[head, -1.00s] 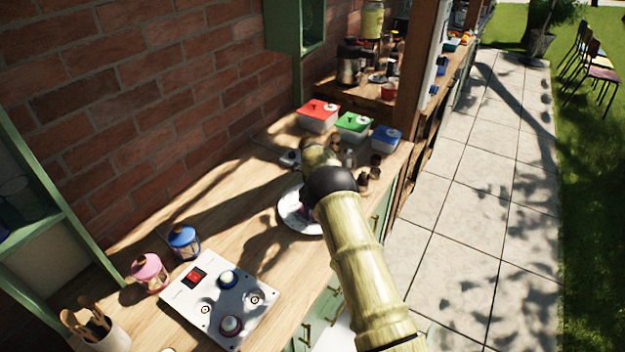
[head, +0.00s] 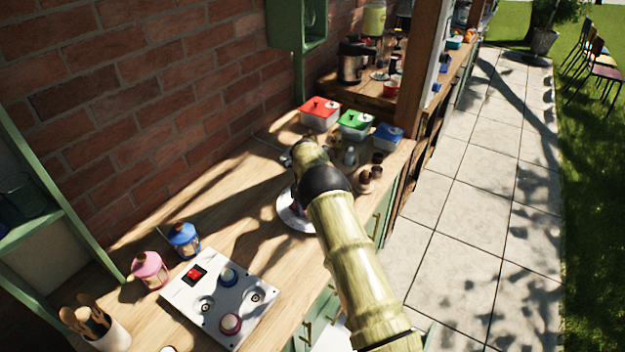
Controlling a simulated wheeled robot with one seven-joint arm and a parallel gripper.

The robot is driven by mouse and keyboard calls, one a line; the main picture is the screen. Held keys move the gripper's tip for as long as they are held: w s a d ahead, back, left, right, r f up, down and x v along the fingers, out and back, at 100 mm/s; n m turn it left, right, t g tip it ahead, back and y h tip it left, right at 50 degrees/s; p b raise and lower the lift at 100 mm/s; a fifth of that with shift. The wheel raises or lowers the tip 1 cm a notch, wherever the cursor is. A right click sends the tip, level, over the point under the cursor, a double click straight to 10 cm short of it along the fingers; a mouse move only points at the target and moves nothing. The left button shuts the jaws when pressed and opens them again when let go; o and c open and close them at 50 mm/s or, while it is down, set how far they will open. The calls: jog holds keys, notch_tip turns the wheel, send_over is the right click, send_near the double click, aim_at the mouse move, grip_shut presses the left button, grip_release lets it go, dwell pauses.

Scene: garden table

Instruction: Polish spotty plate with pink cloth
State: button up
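A pale plate (head: 291,215) lies on the wooden counter, mostly covered by my arm. Only its left and front rim show, and I cannot make out spots on it. My arm reaches over the plate from the lower right. My gripper is hidden behind the arm, so its fingers and anything in them do not show. I cannot make out the pink cloth.
A white control panel (head: 185,296) with knobs, a blue lantern (head: 184,240) and a pink lantern (head: 149,270) stand at front left. Red (head: 320,113), green (head: 355,125) and blue (head: 387,137) lidded boxes stand behind. Small brown cups stand right of the arm. Bare counter (head: 235,235) lies left of the plate.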

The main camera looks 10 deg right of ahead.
jog(key=shift+s+d, duration=0.35)
jog(key=shift+s, duration=0.2)
jog(key=shift+s+r, duration=0.15)
notch_tip(320, 180, up, 4)
jog(key=shift+f+p, duration=0.2)
jog(key=shift+p, duration=0.4)
jog(key=shift+w+d+r+p, duration=0.15)
jog(key=shift+r+p, duration=0.45)
jog(key=shift+r, duration=0.4)
jog(key=shift+w+r+p, duration=0.1)
jog(key=shift+r+p, duration=0.5)
jog(key=shift+r, duration=0.4)
jog(key=shift+s+r+p, duration=0.15)
jog(key=shift+r+p, duration=0.25)
jog(key=shift+r, duration=0.35)
